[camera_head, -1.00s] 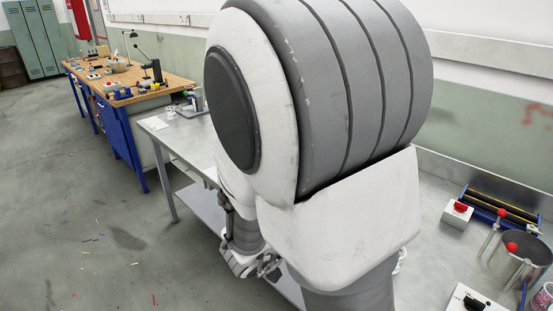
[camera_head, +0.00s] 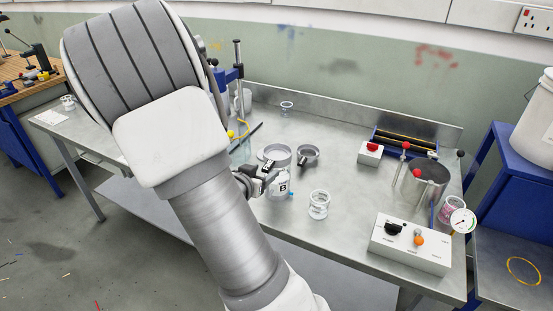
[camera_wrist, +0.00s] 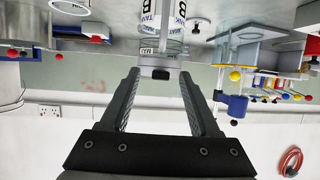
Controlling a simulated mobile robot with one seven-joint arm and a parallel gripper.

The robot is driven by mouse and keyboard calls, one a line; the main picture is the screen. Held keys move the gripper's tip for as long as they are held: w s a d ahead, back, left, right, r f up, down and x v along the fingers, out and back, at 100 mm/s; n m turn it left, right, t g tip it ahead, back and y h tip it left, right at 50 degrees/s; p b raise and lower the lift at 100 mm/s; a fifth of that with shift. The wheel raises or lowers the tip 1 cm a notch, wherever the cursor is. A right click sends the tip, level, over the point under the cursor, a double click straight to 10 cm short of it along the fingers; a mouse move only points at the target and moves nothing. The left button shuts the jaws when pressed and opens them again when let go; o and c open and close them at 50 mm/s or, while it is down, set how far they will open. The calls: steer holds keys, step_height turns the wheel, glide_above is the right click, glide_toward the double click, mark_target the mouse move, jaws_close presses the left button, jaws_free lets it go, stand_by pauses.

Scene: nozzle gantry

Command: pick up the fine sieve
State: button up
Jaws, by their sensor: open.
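Two shallow grey round pans that look like sieves stand on the steel bench in the head view: a wider one (camera_head: 275,153) and a smaller one with a stub handle (camera_head: 307,156). I cannot tell which is the fine sieve, as the mesh is too small to see. My gripper (camera_head: 262,178) is just in front of the wider pan, beside a labelled white bottle (camera_head: 281,189). Labelled containers (camera_wrist: 152,18) show beyond the fingertips. My arm hides part of the bench.
A clear jar (camera_head: 319,204) stands right of the bottle. A control box (camera_head: 410,246), a metal pot (camera_head: 424,182) and a red-button box (camera_head: 370,153) fill the right side. A blue stand (camera_head: 239,75) rises behind my gripper.

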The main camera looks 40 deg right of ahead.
steer(key=shift+x, duration=0.8)
jaws_close()
steer(key=shift+r, duration=0.15)
